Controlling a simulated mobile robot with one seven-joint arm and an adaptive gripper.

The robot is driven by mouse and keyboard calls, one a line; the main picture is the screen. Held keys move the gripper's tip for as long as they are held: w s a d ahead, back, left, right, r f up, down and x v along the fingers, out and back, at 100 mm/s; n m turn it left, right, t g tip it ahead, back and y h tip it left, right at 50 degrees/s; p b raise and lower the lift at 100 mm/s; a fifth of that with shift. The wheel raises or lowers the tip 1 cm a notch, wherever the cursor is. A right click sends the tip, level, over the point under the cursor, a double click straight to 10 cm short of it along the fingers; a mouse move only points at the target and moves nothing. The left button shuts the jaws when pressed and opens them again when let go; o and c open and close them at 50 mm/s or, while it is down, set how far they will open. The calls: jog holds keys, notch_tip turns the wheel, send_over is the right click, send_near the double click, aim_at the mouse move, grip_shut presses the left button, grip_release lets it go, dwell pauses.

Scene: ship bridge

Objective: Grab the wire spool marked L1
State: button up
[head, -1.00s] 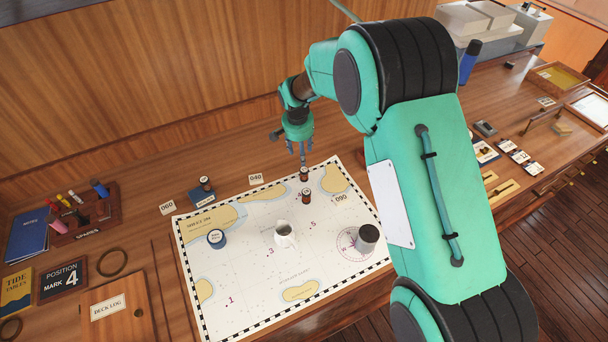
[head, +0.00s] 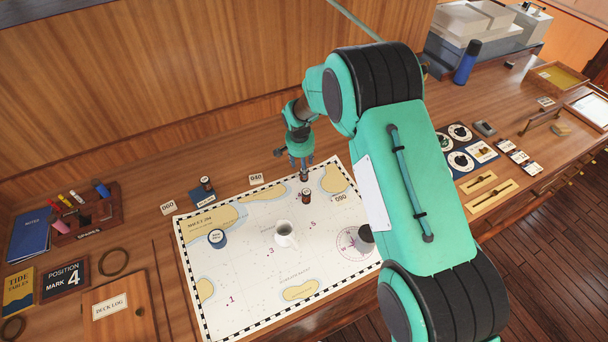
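Several small dark spools with pale tops are on and near the chart. One spool (head: 304,177) stands at the chart's upper edge, directly below my gripper (head: 304,167). A reddish-brown spool (head: 306,196) stands on the chart just in front of it. Another spool (head: 206,184) stands to the left, by a dark blue card. The markings on the tops are too small to read, so I cannot tell which is L1. My gripper points down, its fingertips at the top of the first spool and partly hiding it. Whether the fingers are open or shut on it is unclear.
The chart (head: 250,262) bears a white jug (head: 285,235), a blue-banded round tin (head: 216,238) and a dark cylinder (head: 364,234) partly behind my arm.

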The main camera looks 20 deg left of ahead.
dwell(0.3)
jog(key=shift+w+d+f+p, duration=0.1)
jog(key=shift+f+p, duration=0.1)
jog(key=shift+f, duration=0.65)
jog(key=shift+w+f+p, duration=0.15)
jog(key=shift+f+p, duration=0.05)
jog(key=shift+f, duration=0.65)
jog(key=shift+w+d+f+p, duration=0.1)
jog(key=shift+f+p, duration=0.1)
jog(key=shift+f, duration=0.65)
jog(key=c, duration=1.3)
